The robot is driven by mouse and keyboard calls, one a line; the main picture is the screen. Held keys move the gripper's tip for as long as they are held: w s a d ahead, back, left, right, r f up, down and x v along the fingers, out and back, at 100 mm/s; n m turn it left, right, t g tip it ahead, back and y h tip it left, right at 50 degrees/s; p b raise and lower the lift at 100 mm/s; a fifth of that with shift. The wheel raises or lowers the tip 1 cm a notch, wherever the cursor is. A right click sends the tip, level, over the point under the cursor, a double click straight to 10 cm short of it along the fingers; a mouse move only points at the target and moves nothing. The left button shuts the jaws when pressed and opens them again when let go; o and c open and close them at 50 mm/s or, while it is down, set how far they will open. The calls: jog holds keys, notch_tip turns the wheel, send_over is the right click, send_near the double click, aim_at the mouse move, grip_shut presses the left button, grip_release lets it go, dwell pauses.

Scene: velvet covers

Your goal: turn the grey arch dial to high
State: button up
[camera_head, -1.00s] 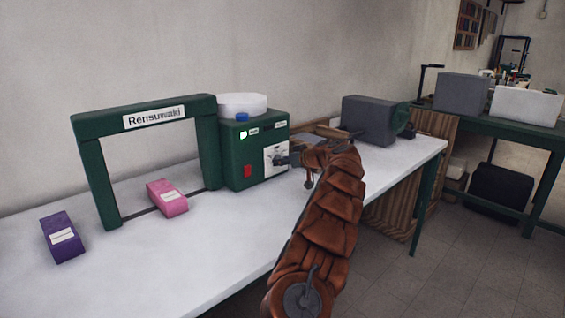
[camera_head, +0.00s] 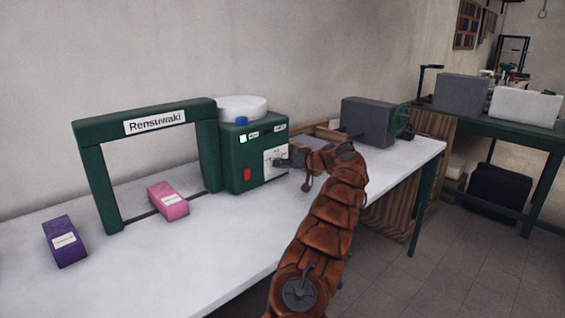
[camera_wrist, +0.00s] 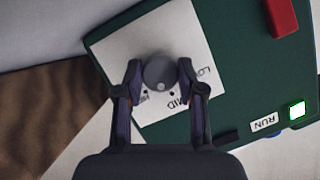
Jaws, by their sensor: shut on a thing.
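The grey dial (camera_wrist: 158,66) sits on a white plate (camera_wrist: 125,50) on the green box of the arch machine (camera_head: 240,158). My gripper (camera_wrist: 160,76) is shut on the dial, one finger on each side, in the wrist view. A pale mark on the dial's rim points down in that view, between a dot by the MID label (camera_wrist: 180,103) and another dot near the left finger. The LO label (camera_wrist: 203,72) is partly covered by the right finger. The left finger hides most of a third label. In the head view my gripper (camera_head: 284,162) covers part of the dial.
A red switch (camera_wrist: 281,17) and a lit green lamp (camera_wrist: 297,110) by a RUN label are on the same box face. A pink block (camera_head: 168,201) lies by the arch and a purple block (camera_head: 64,241) farther left. A grey machine (camera_head: 368,121) stands behind my arm.

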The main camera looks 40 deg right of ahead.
jog(key=m+y+p, duration=0.1)
jog(key=m+p, duration=0.2)
jog(key=shift+d+r+t+y, duration=0.1)
jog(key=shift+d+t+y, duration=0.05)
jog(key=shift+t+y, duration=0.2)
jog(key=shift+m+t+y+p, duration=0.35)
jog(key=shift+m+y+p, duration=0.4)
jog(key=shift+m, duration=0.45)
jog(key=o, duration=1.1)
jog(key=shift+o, duration=0.2)
jog(key=shift+f, duration=0.2)
jog(key=v, duration=1.2)
